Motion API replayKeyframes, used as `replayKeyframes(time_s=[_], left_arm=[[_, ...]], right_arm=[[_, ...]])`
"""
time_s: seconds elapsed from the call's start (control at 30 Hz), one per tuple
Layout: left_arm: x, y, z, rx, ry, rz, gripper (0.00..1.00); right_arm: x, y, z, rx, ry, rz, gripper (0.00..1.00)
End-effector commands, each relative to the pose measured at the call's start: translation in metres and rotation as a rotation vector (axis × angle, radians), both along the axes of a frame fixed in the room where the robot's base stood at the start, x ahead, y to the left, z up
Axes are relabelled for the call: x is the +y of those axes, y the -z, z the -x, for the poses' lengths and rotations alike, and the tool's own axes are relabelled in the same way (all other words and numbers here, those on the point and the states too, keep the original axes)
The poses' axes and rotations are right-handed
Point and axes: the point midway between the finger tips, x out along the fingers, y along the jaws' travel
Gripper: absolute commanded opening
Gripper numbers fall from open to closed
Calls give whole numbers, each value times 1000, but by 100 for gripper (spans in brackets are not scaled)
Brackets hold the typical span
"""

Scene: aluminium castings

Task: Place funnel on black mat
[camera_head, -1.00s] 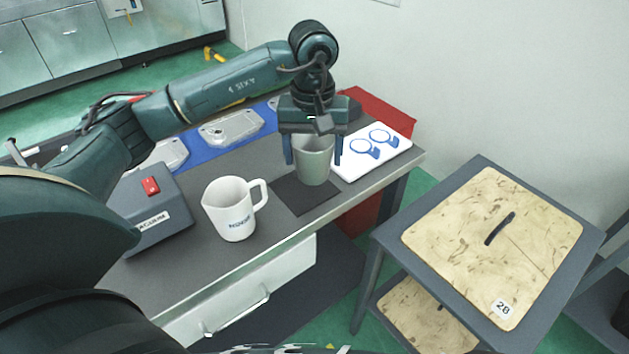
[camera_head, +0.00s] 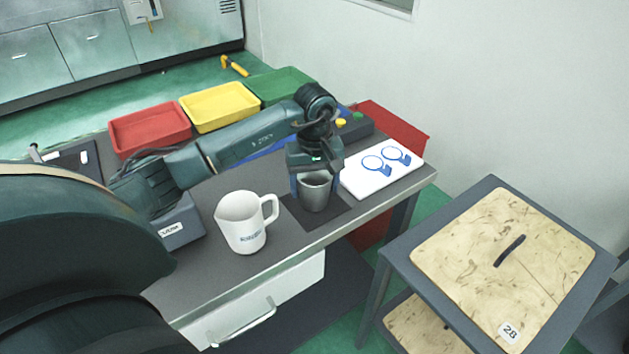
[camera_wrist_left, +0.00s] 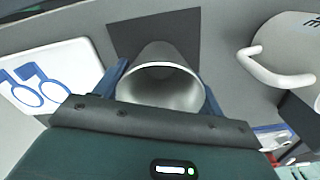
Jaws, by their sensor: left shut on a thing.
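The funnel (camera_head: 314,196) is a grey metallic, cup-like piece with a wide round mouth facing up. My left gripper (camera_head: 315,184) points down with its blue fingers on either side of the funnel, shut on it. The black mat (camera_head: 333,209) lies flat on the grey table, with the funnel upright over it. I cannot tell whether the funnel's lower end touches the mat. In the left wrist view the funnel (camera_wrist_left: 160,85) sits between the fingers (camera_wrist_left: 163,90), with the mat (camera_wrist_left: 125,38) behind it. My right gripper is not in view.
A white jug (camera_head: 240,228) stands left of the mat. A white board with blue ring shapes (camera_head: 365,182) lies to its right. Red (camera_head: 150,130), yellow (camera_head: 220,106) and green (camera_head: 280,86) trays are at the back. A side table (camera_head: 480,270) stands at the right.

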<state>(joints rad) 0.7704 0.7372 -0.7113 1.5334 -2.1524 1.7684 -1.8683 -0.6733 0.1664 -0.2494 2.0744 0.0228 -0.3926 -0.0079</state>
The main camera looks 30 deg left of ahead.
Motion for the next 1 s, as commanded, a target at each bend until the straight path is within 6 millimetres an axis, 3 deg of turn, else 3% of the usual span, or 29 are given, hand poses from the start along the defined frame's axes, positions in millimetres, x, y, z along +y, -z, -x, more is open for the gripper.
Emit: replayKeyframes(time_s=[0.33,0.37,0.6,0.83,1.0], left_arm=[[0,4,-1,-4,0,0,44],[0,3,-1,-4,0,1,72],[0,2,-1,-3,0,0,91],[0,2,-1,-3,0,0,92],[1,-11,-2,-7,0,-1,92]], right_arm=[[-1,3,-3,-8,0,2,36],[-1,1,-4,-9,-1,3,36],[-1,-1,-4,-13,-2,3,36],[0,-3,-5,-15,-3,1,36],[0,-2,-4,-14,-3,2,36]])
